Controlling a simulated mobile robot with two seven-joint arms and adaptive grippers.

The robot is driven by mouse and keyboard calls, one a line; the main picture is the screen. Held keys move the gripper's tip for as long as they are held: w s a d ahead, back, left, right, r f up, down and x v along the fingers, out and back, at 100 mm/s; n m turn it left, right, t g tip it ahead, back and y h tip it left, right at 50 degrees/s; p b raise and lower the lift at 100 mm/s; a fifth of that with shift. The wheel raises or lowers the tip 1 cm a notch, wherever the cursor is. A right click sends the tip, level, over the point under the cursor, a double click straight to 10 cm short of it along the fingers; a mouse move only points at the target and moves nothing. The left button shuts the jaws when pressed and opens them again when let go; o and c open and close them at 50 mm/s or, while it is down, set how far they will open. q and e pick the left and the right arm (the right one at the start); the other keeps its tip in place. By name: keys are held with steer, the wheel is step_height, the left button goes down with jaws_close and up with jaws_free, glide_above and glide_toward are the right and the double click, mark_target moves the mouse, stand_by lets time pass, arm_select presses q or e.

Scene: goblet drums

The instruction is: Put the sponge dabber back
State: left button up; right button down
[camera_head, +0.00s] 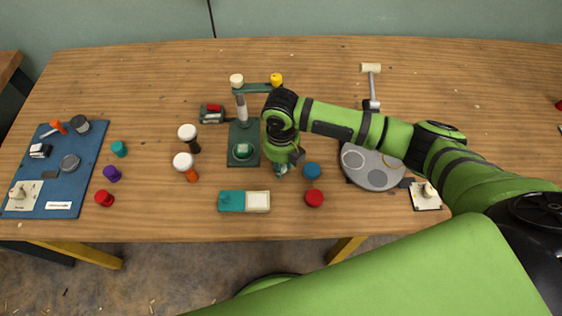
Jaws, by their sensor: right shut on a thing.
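My right gripper (288,158) points down over the table, just right of a dark green stand base (242,131). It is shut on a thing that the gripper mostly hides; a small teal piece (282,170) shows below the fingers. I cannot tell whether this is the sponge dabber. Two white-headed pieces lie left of the stand, one with a dark handle (195,147) and one with an orange handle (192,177). The stand carries a crossbar (257,88) with a white knob and a yellow knob. My left gripper is not in view.
A teal-and-white block (244,201) lies in front of the stand. Blue (312,170) and red (314,198) round pieces sit right of the gripper. A grey round plate (372,178) lies under my right arm. A blue board (88,160) with several items is far left.

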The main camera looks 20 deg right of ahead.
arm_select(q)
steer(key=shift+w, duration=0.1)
arm_select(e)
steer(key=shift+f, duration=0.2)
steer(key=shift+f, duration=0.2)
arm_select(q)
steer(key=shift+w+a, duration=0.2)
arm_select(e)
steer(key=c, duration=1)
jaws_free()
steer(key=shift+o, duration=0.2)
steer(key=shift+r, duration=0.3)
arm_select(q)
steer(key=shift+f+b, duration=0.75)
steer(key=shift+b, duration=0.1)
arm_select(e)
step_height(320, 180, up, 12)
steer(key=shift+f, duration=0.1)
